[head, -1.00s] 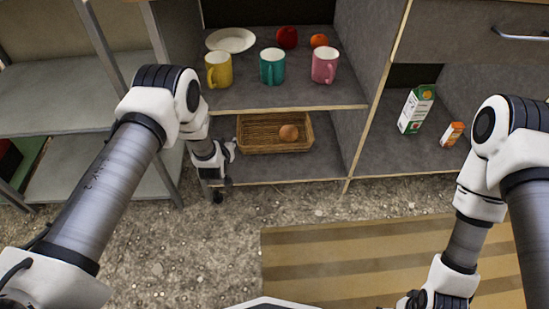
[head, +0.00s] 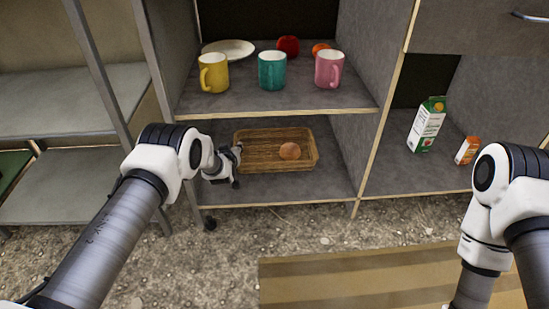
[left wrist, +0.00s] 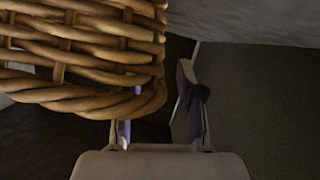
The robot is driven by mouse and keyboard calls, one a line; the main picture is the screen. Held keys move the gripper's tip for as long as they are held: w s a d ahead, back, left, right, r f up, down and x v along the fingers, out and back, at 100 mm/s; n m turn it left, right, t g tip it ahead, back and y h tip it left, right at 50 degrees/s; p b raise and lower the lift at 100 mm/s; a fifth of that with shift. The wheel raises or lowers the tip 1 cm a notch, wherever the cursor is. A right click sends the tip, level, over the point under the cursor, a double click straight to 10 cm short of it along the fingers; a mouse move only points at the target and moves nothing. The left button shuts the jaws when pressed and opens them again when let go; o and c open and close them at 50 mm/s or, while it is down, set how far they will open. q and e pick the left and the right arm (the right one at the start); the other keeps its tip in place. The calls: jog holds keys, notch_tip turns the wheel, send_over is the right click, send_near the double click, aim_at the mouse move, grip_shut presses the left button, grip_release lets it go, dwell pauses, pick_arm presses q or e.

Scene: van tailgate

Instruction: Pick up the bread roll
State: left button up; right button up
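My left gripper (head: 238,165) is at the left end of the basket, over the lower shelf, apart from the roll. The roll does not show there. My right arm is at the right of the head view, but its gripper is out of the picture.
On the shelf above stand a yellow mug (head: 213,76), a teal mug (head: 272,70), a pink mug (head: 328,68), a white plate (head: 228,48), a red apple (head: 288,46) and an orange fruit (head: 320,48). A carton (head: 427,126) and a small orange box (head: 467,150) stand right of the divider.

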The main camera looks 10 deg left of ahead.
pick_arm(q)
grip_shut()
jog(key=shift+r, duration=0.15)
